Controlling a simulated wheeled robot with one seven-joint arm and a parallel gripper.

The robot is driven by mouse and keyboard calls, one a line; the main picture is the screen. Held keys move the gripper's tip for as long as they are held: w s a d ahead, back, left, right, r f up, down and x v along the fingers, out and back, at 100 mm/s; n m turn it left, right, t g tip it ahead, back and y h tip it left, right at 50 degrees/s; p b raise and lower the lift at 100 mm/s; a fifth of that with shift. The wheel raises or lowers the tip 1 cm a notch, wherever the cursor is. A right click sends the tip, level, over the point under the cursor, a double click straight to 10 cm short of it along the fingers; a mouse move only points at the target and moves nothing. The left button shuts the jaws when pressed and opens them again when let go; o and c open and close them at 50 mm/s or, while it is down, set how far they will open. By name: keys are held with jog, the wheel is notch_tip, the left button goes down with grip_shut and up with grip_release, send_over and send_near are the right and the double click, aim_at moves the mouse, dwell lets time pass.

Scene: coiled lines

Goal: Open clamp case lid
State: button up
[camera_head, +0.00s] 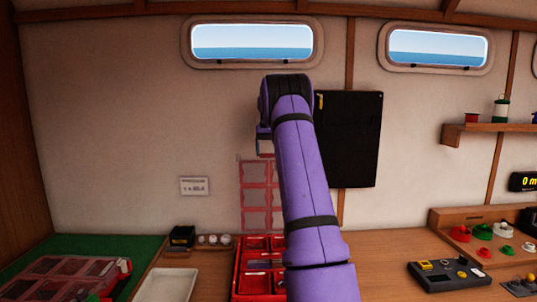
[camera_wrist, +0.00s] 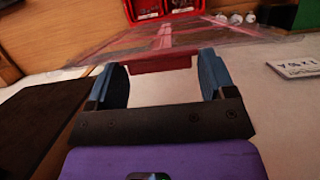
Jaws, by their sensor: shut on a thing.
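The red clamp case (camera_head: 237,283) stands on the bench, partly hidden behind my arm, with its compartments showing. Its clear, red-barred lid (camera_head: 257,196) stands raised, roughly upright, in front of the wall. In the wrist view the lid (camera_wrist: 165,42) stretches away from my gripper toward the case (camera_wrist: 166,17). My gripper (camera_wrist: 163,68) has its two blue fingers on either side of the red lip (camera_wrist: 160,60) at the lid's free edge, and is shut on it. In the head view my arm mostly hides the gripper (camera_head: 265,143), near the lid's top.
A second case (camera_head: 60,270) with a reddish clear lid lies on the green mat at left. A white tray (camera_head: 166,285) sits left of the red case. A black panel (camera_head: 350,140) hangs right of my arm. A control box (camera_head: 450,275) lies on the bench at right.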

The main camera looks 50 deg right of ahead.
jog(key=shift+w+d+f, duration=0.25)
jog(key=shift+w+d, duration=0.05)
jog(key=shift+d, duration=0.05)
jog(key=o, duration=1)
jog(key=shift+o, duration=0.2)
jog(key=v, duration=0.7)
jog(key=shift+r, duration=0.4)
jog(key=shift+w, duration=0.1)
